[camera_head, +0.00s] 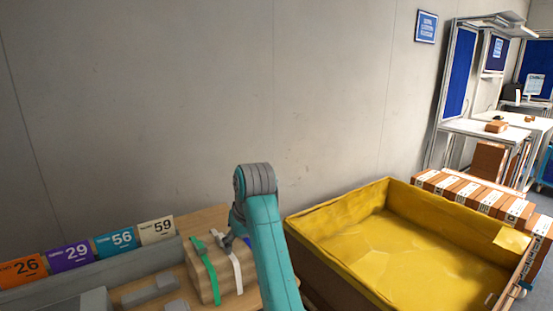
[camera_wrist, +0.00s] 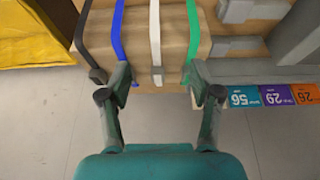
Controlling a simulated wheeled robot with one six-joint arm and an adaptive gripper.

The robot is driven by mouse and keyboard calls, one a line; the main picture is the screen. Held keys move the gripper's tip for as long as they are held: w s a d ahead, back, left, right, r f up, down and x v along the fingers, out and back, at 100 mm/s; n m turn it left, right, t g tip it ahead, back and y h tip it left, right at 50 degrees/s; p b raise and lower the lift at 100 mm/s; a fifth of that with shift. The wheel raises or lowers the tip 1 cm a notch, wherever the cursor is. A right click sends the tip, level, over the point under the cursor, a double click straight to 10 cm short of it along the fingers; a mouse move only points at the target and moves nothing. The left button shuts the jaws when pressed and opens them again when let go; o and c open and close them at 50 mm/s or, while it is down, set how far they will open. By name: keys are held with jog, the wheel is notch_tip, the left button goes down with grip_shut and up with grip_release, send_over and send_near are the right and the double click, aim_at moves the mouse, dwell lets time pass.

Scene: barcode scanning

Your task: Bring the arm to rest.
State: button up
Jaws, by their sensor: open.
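My arm (camera_head: 264,245) is teal and rises in front of the wooden table in the head view, bent at a grey joint at its top. My gripper (camera_wrist: 157,78) shows in the wrist view with its two fingers spread wide and nothing held between them. The block also shows in the head view (camera_head: 205,284), partly hidden behind my arm. I cannot tell whether the fingertips touch it. The gripper is mostly hidden in the head view.
A large yellow-lined bin (camera_head: 345,207) stands right of my arm. Numbered cards, such as the orange 26 (camera_head: 22,269), line the table's back ledge at left. Brown boxes (camera_head: 470,193) stand behind the bin. The grey wall is behind; the space above the table looks clear.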

jog(key=s+d+f+m+t, duration=0.1)
jog(key=s+d+f, duration=0.15)
jog(key=f, duration=0.55)
jog(key=s+d+f+t, duration=0.1)
jog(key=d+f, duration=0.2)
jog(key=f, duration=0.4)
jog(key=s+d+f+m, duration=0.1)
jog(key=d+f, duration=0.1)
jog(key=f, duration=0.6)
jog(key=s+d+f+m+t, duration=0.1)
jog(key=s+d+f+t, duration=0.1)
jog(key=s+d+f, duration=0.45)
jog(key=s+d+f+m+t, duration=0.15)
jog(key=s+d+f, duration=0.25)
jog(key=s+f, duration=0.45)
jog(key=s+d+r+t+h, duration=0.1)
jog(key=s+d+r, duration=0.15)
jog(key=s, duration=0.85)
jog(key=s+d+r+t, duration=0.15)
jog(key=s+d, duration=0.25)
jog(key=s, duration=0.8)
jog(key=s+d+r+m+t+h, duration=0.1)
jog(key=s+d+r+m+t, duration=0.1)
jog(key=s+r, duration=1.3)
jog(key=shift+s+d+r+t, duration=0.15)
jog(key=shift+s+d+t, duration=0.4)
jog(key=shift+t, duration=0.05)
